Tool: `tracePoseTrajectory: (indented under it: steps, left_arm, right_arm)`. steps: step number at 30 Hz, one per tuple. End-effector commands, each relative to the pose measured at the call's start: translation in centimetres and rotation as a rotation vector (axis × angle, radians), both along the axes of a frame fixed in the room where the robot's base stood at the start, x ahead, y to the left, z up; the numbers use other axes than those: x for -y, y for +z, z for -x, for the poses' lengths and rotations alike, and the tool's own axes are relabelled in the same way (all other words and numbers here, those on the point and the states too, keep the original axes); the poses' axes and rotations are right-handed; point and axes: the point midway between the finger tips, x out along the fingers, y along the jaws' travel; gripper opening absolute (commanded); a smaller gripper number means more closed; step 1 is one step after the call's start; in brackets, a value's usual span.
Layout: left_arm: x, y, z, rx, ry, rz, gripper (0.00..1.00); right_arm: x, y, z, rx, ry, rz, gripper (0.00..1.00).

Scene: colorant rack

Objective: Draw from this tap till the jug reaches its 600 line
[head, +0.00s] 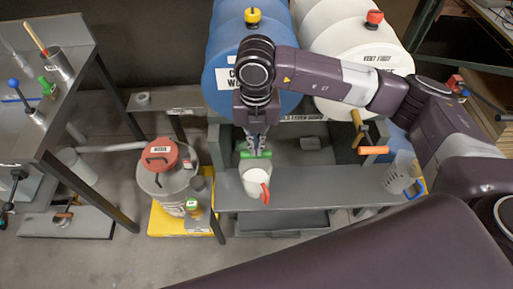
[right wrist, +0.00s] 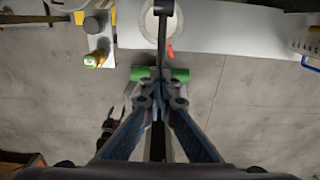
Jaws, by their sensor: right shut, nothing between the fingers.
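The jug (head: 255,180) stands on the grey shelf below the blue drum (head: 222,68). It is clear-walled with a red handle, and something white shows inside; its line marks cannot be read. A green tap handle (head: 262,154) lies crosswise just above and behind it. My right gripper (head: 256,149) points down, shut and empty, at the middle of that handle; in the right wrist view its fingertips (right wrist: 160,85) overlap the green bar (right wrist: 180,75), and contact cannot be told. The tap's spout is hidden. A dark claw-like shape, possibly my left gripper (right wrist: 106,128), shows small in that view.
A white drum (head: 345,45) stands right of the blue one, with an orange handle (head: 373,150) below it. Another clear jug (head: 398,172) stands at the shelf's right end. A red-lidded container (head: 165,180) and a small green-capped bottle (head: 193,208) stand left.

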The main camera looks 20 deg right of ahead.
Motion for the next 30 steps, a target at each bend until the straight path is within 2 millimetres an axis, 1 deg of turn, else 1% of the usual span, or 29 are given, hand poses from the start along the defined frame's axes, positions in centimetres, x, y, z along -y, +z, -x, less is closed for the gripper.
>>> tracePoseTrajectory:
  steps: [1,30]
  left_arm:
    - [0.0,-0.3,0.0,0.000,0.000,0.000,0.47]
    - [0.0,-3.2,0.0,0.000,0.000,0.000,0.47]
  right_arm:
    - [0.0,-0.3,0.0,0.000,0.000,0.000,0.00]
    - [0.0,-3.3,0.0,0.000,0.000,0.001,0.00]
